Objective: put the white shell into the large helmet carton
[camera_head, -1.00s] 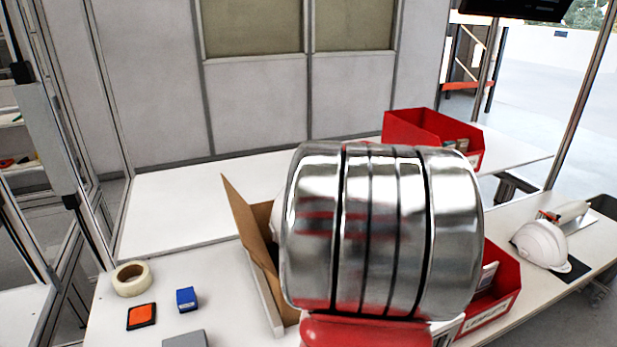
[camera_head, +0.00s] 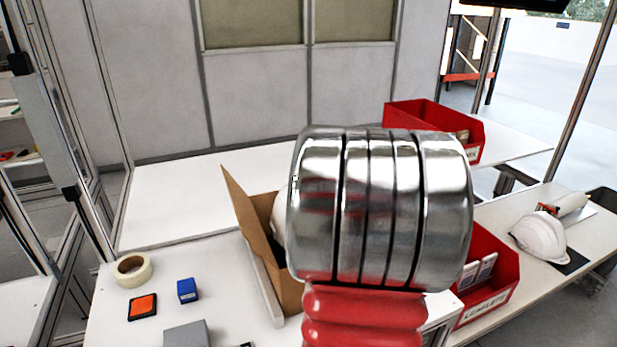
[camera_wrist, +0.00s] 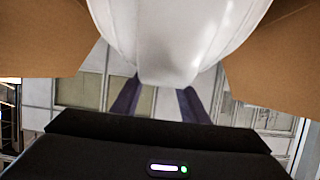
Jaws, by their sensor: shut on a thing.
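A white shell (camera_wrist: 180,35) fills the upper middle of the wrist view. My gripper (camera_wrist: 158,102) is shut on its lower edge, with one dark finger on each side. Brown cardboard flaps of the carton (camera_wrist: 275,65) stand to the left and right of the shell. In the head view the open carton (camera_head: 246,210) stands on the white bench, largely hidden by my arm. A sliver of the white shell (camera_head: 278,220) shows at the carton, left of my arm. My fingers are hidden there, and I cannot tell how deep the shell sits.
A red bin (camera_head: 493,295) with leaflets stands right of the carton, and another red bin (camera_head: 415,117) behind. Another white helmet (camera_head: 541,238) sits on the right bench. Tape (camera_head: 132,270), an orange-black pad (camera_head: 142,307) and a blue block (camera_head: 187,290) lie at left.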

